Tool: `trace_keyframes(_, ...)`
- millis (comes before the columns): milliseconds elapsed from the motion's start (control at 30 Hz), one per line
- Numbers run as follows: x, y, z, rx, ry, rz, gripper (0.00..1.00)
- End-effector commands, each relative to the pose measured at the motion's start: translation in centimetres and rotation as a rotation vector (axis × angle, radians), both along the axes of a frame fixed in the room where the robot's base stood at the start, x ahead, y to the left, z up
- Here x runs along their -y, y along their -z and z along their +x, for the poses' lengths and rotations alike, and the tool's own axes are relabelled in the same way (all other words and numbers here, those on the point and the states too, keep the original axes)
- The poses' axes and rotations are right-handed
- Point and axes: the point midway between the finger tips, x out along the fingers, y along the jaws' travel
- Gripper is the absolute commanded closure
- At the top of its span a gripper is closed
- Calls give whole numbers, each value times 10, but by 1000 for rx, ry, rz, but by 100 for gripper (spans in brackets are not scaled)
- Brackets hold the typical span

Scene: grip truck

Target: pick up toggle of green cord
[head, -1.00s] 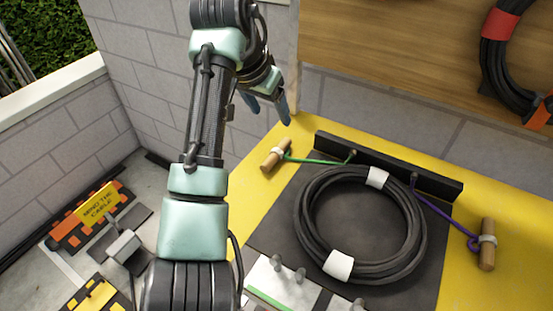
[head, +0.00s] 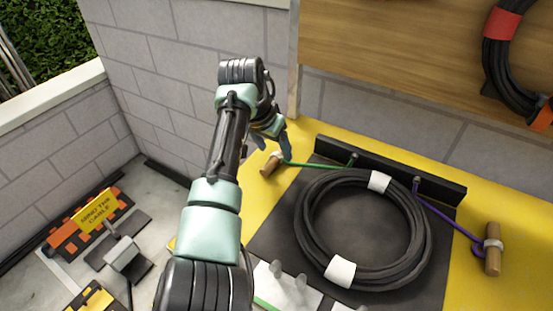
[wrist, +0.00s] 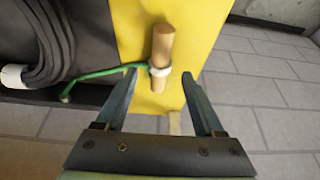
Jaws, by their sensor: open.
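The wooden toggle (head: 270,164) of the green cord lies on the yellow surface at the left of the black mat, partly behind my gripper in the head view. In the wrist view the toggle (wrist: 162,52) stands lengthwise, with a pale band near its middle where the green cord (wrist: 107,73) meets it. The green cord (head: 315,164) runs right to a peg on the black bar. My gripper (wrist: 160,92) is open and empty. Its fingertips appear on either side of the toggle's lower end. I cannot tell the height between them.
A coiled black cable (head: 313,260) with white bands lies on the black mat (head: 267,229). A purple cord (head: 450,218) leads to another wooden toggle (head: 492,252) at the right. The black bar (head: 400,176) stands behind the coil. A block wall rises behind the yellow surface.

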Motion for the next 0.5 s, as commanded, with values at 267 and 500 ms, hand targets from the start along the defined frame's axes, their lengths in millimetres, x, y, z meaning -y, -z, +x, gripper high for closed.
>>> trace_keyframes(267,4,19,6,0,0,0,30)
trace_keyframes(500,4,18,6,0,0,0,44)
